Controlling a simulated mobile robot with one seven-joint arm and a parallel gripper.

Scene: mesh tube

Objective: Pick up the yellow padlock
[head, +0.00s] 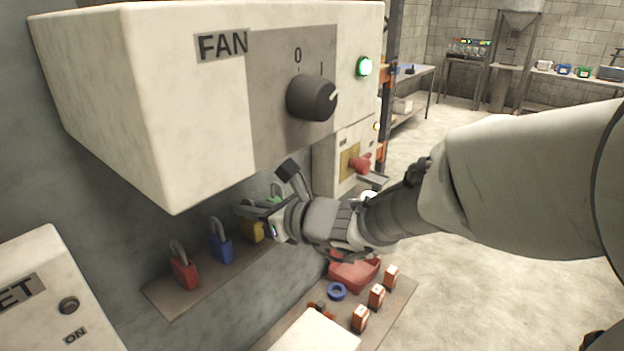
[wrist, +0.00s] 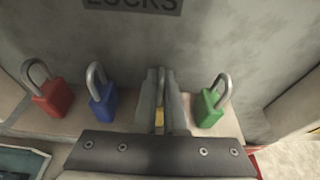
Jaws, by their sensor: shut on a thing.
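The yellow padlock (head: 253,230) is on a narrow wall shelf (head: 168,297), between the blue padlock and the green padlock. My gripper (head: 258,210) is at it, and my gripper hides much of it in the head view. In the wrist view, my gripper's two fingers (wrist: 160,103) stand on either side of the yellow padlock (wrist: 159,119). They are shut on it. Its grey shackle shows between the fingers. It looks upright, and I cannot tell whether it still touches the shelf.
A red padlock (head: 183,267) and a blue padlock (head: 220,243) stand to the left. A green padlock (wrist: 211,106) stands close on the right. The FAN box (head: 150,95) juts out above the shelf. A lower bench (head: 395,312) holds a red container (head: 353,272) and small boxes.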

